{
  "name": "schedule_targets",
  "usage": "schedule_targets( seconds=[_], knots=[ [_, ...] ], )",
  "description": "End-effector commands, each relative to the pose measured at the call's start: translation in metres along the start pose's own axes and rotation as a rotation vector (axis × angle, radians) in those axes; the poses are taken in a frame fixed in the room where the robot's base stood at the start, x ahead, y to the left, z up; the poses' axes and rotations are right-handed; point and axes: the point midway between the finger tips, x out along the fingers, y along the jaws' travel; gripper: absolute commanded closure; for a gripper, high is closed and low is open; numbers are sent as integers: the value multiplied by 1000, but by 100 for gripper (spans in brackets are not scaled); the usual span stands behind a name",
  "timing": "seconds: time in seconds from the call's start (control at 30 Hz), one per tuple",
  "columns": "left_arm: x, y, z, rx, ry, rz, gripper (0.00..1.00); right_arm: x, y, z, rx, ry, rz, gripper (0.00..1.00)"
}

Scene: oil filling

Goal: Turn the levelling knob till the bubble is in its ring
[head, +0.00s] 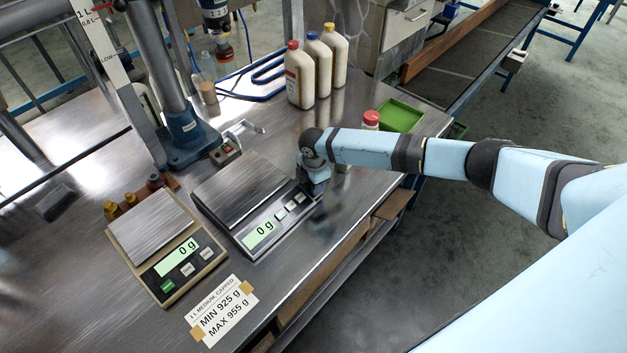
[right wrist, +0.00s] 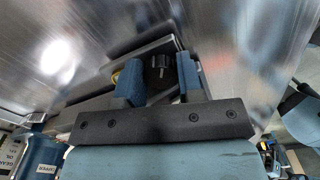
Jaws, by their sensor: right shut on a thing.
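The black levelling knob (right wrist: 159,68) shows in the right wrist view at the corner of the grey scale. My right gripper (right wrist: 160,78) has its two blue fingers on either side of the knob and is shut on it. In the head view the right gripper (head: 318,187) is at the right end of the grey scale (head: 240,190), which reads 0 g; the knob is hidden there. A small yellow round part (right wrist: 115,77), perhaps the bubble level, is partly behind the left finger; I cannot make out a bubble. My left gripper is not in view.
A second, beige-edged scale (head: 157,240) reading 0 g stands to the left, with a weight-limit card (head: 221,310) in front. The filling column (head: 165,75) is at the back left.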

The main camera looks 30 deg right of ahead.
Motion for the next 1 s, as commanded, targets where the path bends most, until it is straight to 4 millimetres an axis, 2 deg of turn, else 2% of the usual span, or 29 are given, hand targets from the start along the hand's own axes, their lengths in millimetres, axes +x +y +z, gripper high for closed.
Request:
schedule_targets(
  seconds=[0.17, 0.2, 0.3, 0.63, 0.8, 0.83, 1.0],
  knots=[
    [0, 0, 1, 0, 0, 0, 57, 1, 0, 0, -1, 0, 0, 90],
    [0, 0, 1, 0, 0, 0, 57, 1, 0, 0, -1, 0, 0, 64],
    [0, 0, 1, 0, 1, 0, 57, 1, 0, 0, -1, 0, 0, 41],
    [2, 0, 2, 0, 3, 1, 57, 2, 0, 0, -17, 0, 1, 41],
    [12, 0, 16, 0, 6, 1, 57, 6, 2, 1, -142, -2, 2, 41],
    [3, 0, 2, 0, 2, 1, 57, -12, 1, 0, -135, 0, 2, 41],
    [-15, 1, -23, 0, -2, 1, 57, -46, 1, 0, -132, 1, 0, 41]
  ],
)
